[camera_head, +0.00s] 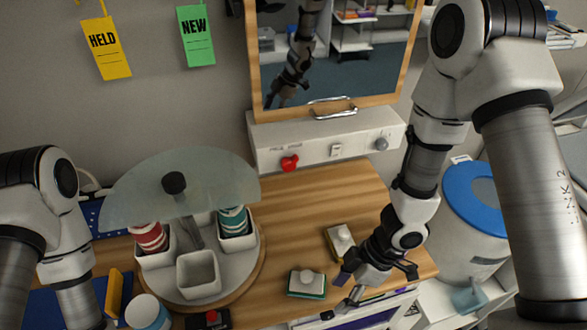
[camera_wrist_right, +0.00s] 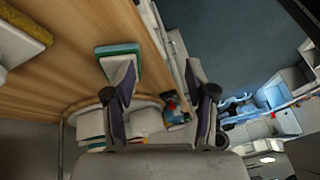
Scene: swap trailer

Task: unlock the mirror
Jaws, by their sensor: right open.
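The mirror (camera_head: 335,62) stands upright in a wooden frame at the top middle of the head view, with a silver handle (camera_head: 333,107) at its lower edge. The white panel (camera_head: 312,148) below it carries a red knob (camera_head: 289,163), a small switch (camera_head: 336,150) and a grey knob (camera_head: 381,144). My right gripper (camera_head: 352,294) is open and empty near the counter's front right edge, well below the panel. Its two spread fingers also show in the right wrist view (camera_wrist_right: 161,98). My left arm comes in at the left; its gripper is out of view.
A round carousel (camera_head: 262,262) with several white cups and a clear cover stands left of centre. A green-based block (camera_head: 307,285) and a yellow-based block (camera_head: 340,241) lie near my right gripper. A blue-lidded bin (camera_head: 478,200) is at the right.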

